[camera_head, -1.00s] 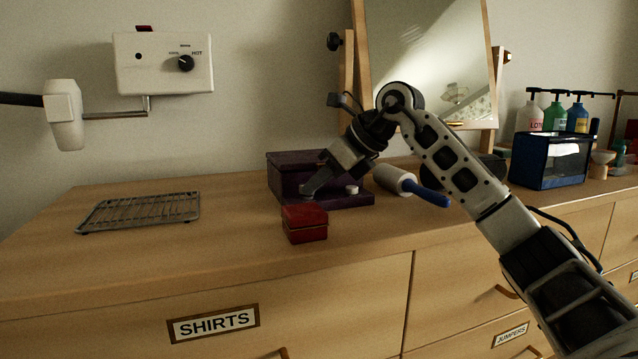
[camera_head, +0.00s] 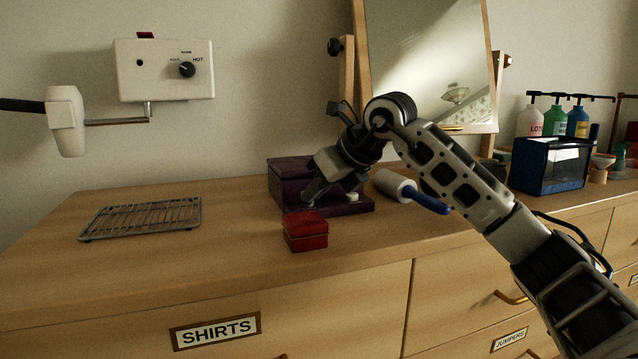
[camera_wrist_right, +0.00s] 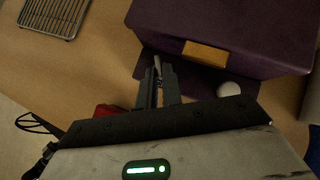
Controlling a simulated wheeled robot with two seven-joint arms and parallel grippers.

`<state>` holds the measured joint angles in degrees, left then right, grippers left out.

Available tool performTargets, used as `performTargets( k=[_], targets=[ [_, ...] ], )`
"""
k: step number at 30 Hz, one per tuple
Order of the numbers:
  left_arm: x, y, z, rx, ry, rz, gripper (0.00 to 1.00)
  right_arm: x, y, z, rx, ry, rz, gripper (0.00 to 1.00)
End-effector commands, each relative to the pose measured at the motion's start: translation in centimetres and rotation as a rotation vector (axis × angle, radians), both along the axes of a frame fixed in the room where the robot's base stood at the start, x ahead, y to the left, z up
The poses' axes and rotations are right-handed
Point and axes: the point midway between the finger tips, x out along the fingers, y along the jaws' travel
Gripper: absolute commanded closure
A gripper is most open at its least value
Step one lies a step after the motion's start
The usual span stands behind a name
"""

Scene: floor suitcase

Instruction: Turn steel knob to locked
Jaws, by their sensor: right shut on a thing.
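A dark purple box (camera_head: 287,180) stands on the dresser top with a flat purple ledge along its front. My right gripper (camera_head: 312,197) reaches down to the left part of this ledge. In the right wrist view my right gripper (camera_wrist_right: 158,88) has its fingers closed on a small steel knob (camera_wrist_right: 157,63), of which only a slim grey part shows. Its markings and setting are hidden. A round white knob (camera_head: 352,196) sits on the ledge to the right, apart from the fingers; it also shows in the wrist view (camera_wrist_right: 228,89). My left gripper is out of view.
A red box (camera_head: 306,232) stands close in front of the ledge. A white roller with a blue handle (camera_head: 430,200) lies to the right. A wire rack (camera_head: 140,217) lies left, with clear wood between. A mirror (camera_head: 425,65) stands behind.

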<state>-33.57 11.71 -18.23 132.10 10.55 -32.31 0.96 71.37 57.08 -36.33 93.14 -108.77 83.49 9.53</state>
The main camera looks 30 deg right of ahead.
Motion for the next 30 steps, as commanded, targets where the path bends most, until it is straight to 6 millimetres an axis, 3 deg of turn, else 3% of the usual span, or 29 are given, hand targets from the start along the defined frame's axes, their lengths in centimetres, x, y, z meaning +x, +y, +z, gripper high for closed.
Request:
performTargets(
  k=[15,30],
  targets=[
    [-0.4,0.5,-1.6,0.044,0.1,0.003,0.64,-0.1,1.1,0.1,0.0,0.0,-0.394,1.0],
    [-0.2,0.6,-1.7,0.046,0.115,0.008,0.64,0.0,1.3,0.0,0.001,0.001,-0.525,1.0]
  ],
)
